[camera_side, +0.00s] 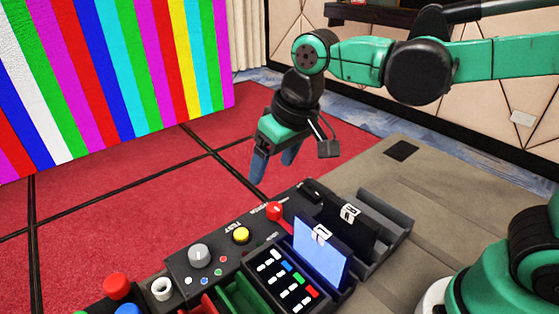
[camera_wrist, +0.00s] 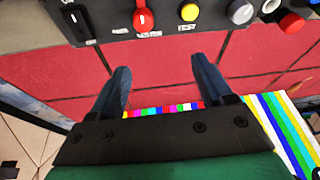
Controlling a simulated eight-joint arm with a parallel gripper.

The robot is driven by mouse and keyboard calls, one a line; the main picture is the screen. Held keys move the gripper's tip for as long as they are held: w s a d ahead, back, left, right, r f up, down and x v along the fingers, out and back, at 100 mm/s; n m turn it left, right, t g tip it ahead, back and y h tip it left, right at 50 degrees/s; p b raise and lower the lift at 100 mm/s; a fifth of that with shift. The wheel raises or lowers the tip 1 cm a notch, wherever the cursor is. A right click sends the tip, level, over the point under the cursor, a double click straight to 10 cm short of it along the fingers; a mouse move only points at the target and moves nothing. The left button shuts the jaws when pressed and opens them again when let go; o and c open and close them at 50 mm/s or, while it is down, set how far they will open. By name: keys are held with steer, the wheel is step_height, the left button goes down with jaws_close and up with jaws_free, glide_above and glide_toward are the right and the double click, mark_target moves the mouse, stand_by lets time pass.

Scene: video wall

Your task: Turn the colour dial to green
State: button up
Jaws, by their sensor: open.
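The colour dial seems to be the round grey knob (camera_side: 199,255) on the dark console, with small coloured dots beside it; it also shows at the top right of the wrist view (camera_wrist: 241,11). My gripper (camera_side: 272,168) is above and behind the console's far edge, apart from the dial and to its upper right in the side view. Its two blue-grey fingers (camera_wrist: 162,70) are spread with nothing between them. In the wrist view the dial lies beyond the right finger. Which way the dial points is too small to tell.
The console holds a red lever (camera_side: 275,211), a yellow button (camera_side: 241,235), a red button (camera_side: 117,286), a white ring-shaped knob (camera_side: 162,289) and a lit blue panel (camera_side: 320,250) standing upright. A video wall (camera_side: 120,70) with coloured stripes stands behind over red floor.

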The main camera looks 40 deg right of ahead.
steer(key=w+a+f+g, duration=0.2)
steer(key=a, duration=0.5)
steer(key=n+g+h, duration=0.1)
steer(key=g, duration=0.1)
glide_above(198, 252)
step_height(198, 252, down, 3)
steer(key=shift+r, duration=0.2)
steer(key=shift+f, duration=2.85)
jaws_close()
